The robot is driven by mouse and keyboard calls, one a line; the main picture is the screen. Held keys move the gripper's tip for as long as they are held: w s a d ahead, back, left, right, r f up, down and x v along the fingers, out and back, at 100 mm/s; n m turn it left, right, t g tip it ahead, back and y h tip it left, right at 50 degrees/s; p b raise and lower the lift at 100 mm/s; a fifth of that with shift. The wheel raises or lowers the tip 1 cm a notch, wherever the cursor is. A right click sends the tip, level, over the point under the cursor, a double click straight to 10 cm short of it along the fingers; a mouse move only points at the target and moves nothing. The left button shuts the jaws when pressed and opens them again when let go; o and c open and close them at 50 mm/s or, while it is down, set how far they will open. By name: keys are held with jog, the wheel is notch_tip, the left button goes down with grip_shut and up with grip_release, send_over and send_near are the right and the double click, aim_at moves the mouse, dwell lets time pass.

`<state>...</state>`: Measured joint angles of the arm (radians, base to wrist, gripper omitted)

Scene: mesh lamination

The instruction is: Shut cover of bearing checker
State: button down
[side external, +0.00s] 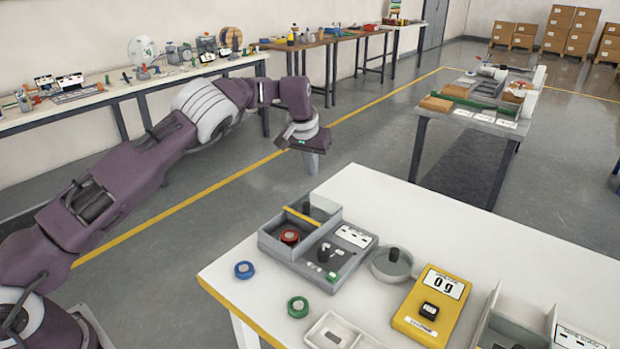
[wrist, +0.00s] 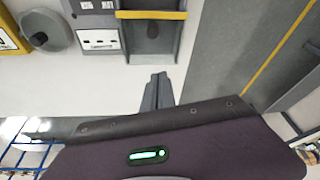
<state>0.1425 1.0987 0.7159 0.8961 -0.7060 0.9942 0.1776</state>
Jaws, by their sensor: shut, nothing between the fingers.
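A grey unit (side external: 322,289) sits near the back left of the white table, with an open-topped box holding a red ring, a yellow bar across it, and a panel with a white label and black knobs. It also shows at the top of the wrist view (wrist: 98,20). No marking that I can read names the bearing checker, and I cannot tell for sure which part is its cover. My gripper (side external: 312,163) is shut and empty, pointing down beyond the table's back left edge, apart from everything. Its closed fingers show in the wrist view (wrist: 157,92).
A round grey dish (side external: 391,265) with a black knob and a yellow scale (side external: 431,305) reading 0 g stand right of the unit. A blue ring (side external: 244,270) and a green ring (side external: 298,307) lie in front.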

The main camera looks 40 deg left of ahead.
send_over(312, 205)
jog(key=w, duration=0.2)
jog(key=f, duration=0.7)
jog(key=shift+s+a+f, duration=0.1)
jog(key=shift+s+f, duration=0.15)
jog(key=shift+s+d, duration=0.2)
jog(key=shift+s, duration=0.6)
jog(key=shift+s+d, duration=0.15)
jog(key=shift+s, duration=0.7)
